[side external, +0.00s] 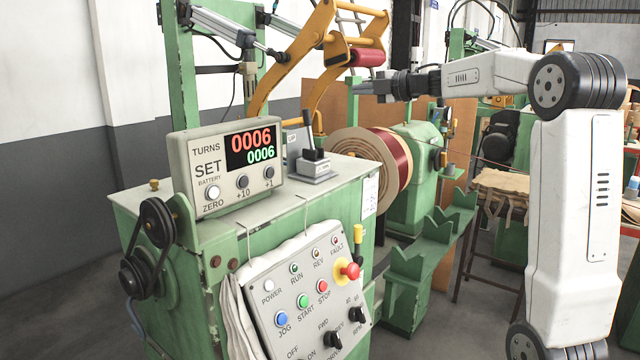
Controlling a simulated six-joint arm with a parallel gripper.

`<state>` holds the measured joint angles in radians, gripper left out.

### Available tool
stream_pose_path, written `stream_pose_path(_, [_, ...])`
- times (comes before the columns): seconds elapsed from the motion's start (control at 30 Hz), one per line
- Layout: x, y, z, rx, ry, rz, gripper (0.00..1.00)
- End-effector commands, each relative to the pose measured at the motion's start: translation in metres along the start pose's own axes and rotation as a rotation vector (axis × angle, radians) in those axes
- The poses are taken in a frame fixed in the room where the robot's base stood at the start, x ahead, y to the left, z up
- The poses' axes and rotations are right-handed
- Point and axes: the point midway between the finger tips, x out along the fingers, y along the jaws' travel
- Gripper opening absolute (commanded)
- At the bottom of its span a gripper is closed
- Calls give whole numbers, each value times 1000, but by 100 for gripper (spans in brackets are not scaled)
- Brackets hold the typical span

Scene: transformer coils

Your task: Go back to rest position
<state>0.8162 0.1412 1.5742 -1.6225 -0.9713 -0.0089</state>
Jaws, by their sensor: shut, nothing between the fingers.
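My gripper (362,87) is in the upper middle of the side external view, at the end of my white arm, which reaches in from the right. Its dark fingers point left and are shut with nothing between them. It hangs in the air just below and beside the red roller on the yellow frame, as seen in the picture. I cannot tell the exact gap to the roller.
A turns counter (228,160) reading 0006 stands on the green machine cabinet. A control panel (308,290) with buttons hangs on its front. A large coil (368,170) of red-brown wire sits behind. The yellow frame (305,45) and red roller (367,57) are close to my gripper.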

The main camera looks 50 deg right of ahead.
Motion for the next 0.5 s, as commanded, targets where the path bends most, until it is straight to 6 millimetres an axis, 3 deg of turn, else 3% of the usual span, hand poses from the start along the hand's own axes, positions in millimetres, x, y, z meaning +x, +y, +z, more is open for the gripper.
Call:
stream_pose_path(0.27, [46, -45, -30, 239, -124, 54, 0])
stream_pose_path(0.5, [68, -128, -67, 504, -307, -36, 0])
